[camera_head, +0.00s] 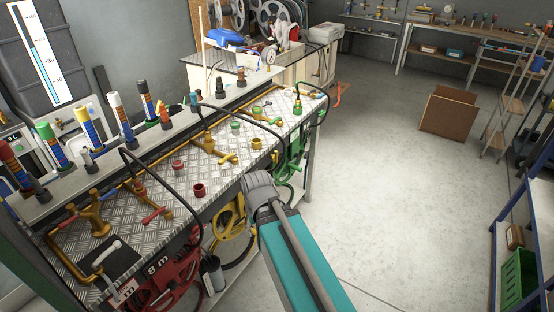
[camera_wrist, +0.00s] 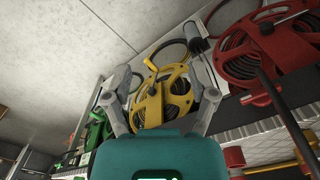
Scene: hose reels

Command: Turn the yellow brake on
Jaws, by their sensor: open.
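The yellow hose reel (camera_head: 231,221) stands below the metal bench top, between a red and a green reel, partly hidden by my arm in the head view. In the wrist view the yellow reel (camera_wrist: 176,88) shows from close by, with dark hose inside and a small yellow handle (camera_wrist: 149,65) on one side. I cannot tell for sure which part is its brake. My gripper (camera_wrist: 163,76) is open, its two grey fingers apart on either side of the reel in the picture. Nothing is held, and contact cannot be made out. The head view does not clearly show the fingers.
The red reel (camera_head: 172,275) is nearer on the left, and also shows in the wrist view (camera_wrist: 268,45). The green reel (camera_head: 288,167) is farther along. The bench top (camera_head: 190,168) carries pipes, valves and hoses. The floor (camera_head: 385,190) to the right is clear.

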